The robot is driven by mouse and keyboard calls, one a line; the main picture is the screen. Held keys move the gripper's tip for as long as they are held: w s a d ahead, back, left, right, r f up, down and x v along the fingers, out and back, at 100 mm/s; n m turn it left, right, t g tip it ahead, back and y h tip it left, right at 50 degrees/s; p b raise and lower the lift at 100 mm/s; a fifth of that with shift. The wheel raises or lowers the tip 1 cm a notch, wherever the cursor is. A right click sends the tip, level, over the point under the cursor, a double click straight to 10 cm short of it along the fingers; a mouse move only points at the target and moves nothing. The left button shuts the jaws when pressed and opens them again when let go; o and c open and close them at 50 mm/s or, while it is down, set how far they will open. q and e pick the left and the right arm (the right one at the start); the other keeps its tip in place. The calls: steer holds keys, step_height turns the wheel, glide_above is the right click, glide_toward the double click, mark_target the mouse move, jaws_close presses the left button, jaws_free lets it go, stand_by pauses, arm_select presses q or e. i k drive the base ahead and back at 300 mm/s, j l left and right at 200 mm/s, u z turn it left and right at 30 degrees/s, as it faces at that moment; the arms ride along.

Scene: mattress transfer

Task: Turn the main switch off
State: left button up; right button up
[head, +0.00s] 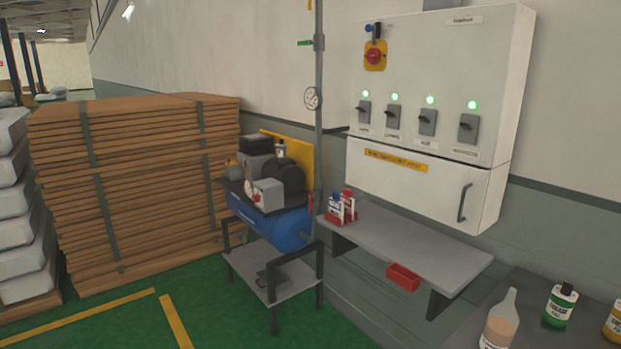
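A white electrical cabinet (455,75) hangs on the wall at the upper right of the head view. A red rotary switch on a yellow plate (374,56) sits at its upper left. A small blue and black item (374,30) is just above that plate; I cannot tell exactly what it is. Below is a row of several grey switches with black handles, including the leftmost switch (364,112) and the rightmost switch (468,128). A lit green lamp (472,105) shows above each one. The small labels are too blurred to read. Neither of my grippers is in view.
A grey shelf (420,245) juts out below the cabinet, with red and blue tagged items (341,207) at its left end. A blue compressor (268,220) on a stand is left of it. Stacked boards (150,180) are further left. Bottles, including a green one (560,305), stand lower right.

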mark_target(374, 56)
steer(key=i+j, duration=0.1)
steer(key=i, duration=0.55)
steer(key=i+j, duration=0.1)
steer(key=i, duration=0.55)
steer(key=l+z, duration=0.05)
